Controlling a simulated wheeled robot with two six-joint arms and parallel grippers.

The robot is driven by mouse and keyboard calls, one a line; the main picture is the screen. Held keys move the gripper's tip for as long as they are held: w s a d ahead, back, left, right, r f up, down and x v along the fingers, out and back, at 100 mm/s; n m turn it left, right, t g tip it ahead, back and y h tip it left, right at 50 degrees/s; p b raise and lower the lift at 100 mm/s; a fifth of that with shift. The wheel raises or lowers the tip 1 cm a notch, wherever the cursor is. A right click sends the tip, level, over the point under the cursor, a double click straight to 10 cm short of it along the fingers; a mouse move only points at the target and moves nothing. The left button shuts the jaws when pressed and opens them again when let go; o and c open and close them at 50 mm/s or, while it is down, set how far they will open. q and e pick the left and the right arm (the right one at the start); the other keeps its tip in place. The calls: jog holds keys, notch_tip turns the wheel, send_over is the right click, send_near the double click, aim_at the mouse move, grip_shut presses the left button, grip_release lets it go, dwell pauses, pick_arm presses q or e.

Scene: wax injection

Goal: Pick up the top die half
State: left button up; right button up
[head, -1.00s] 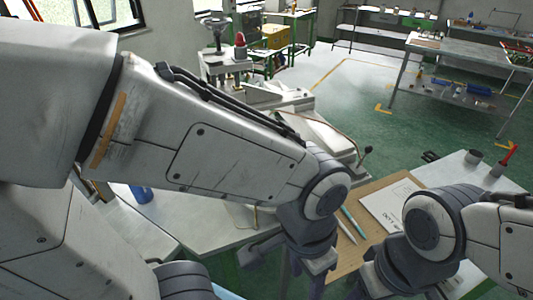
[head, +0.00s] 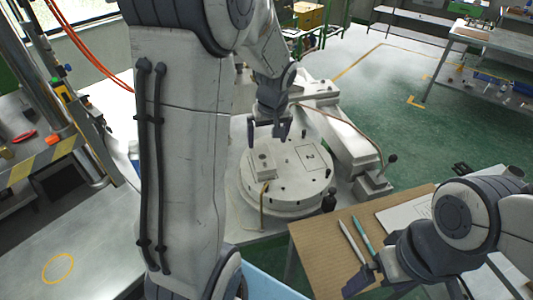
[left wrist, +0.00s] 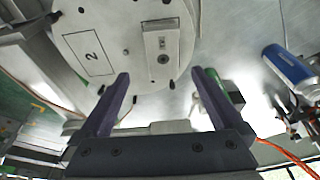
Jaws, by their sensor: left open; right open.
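A light grey metal block with a dark round hole, which looks like the top die half (head: 262,165), sits on the round turntable (head: 310,188). It also shows in the left wrist view (left wrist: 158,46), ahead of the fingers. Whether a second half lies under it I cannot tell. My left gripper (head: 267,134) is open and empty, its fingers pointing down just behind and above the block. Its fingers (left wrist: 160,78) show spread apart in the left wrist view. My right gripper (head: 362,280) is open and empty near the brown board, partly seen.
An outlined square marked 2 (left wrist: 87,53) lies on the turntable beside the block. A brown board (head: 318,242) with two pens and paper lies in front. A blue can (left wrist: 290,68) shows in the wrist view. A bench with a yellow circle (head: 58,268) stands at left.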

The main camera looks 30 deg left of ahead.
pick_arm(q)
send_over(262, 157)
jog(key=s+d, duration=0.1)
jog(key=s, duration=0.1)
jog(key=f, duration=0.4)
jog(key=shift+w+d+f+p, duration=0.15)
jog(key=shift+w+f+p, duration=0.05)
jog(key=shift+p, duration=0.15)
jog(key=shift+p+x, duration=0.35)
jog(key=shift+x, duration=0.45)
jog(key=x, duration=0.4)
jog(key=shift+w+f+p, duration=0.2)
jog(key=shift+w+p, duration=0.1)
jog(key=shift+p, duration=0.1)
jog(key=shift+r, duration=0.1)
jog(key=c, duration=1.6)
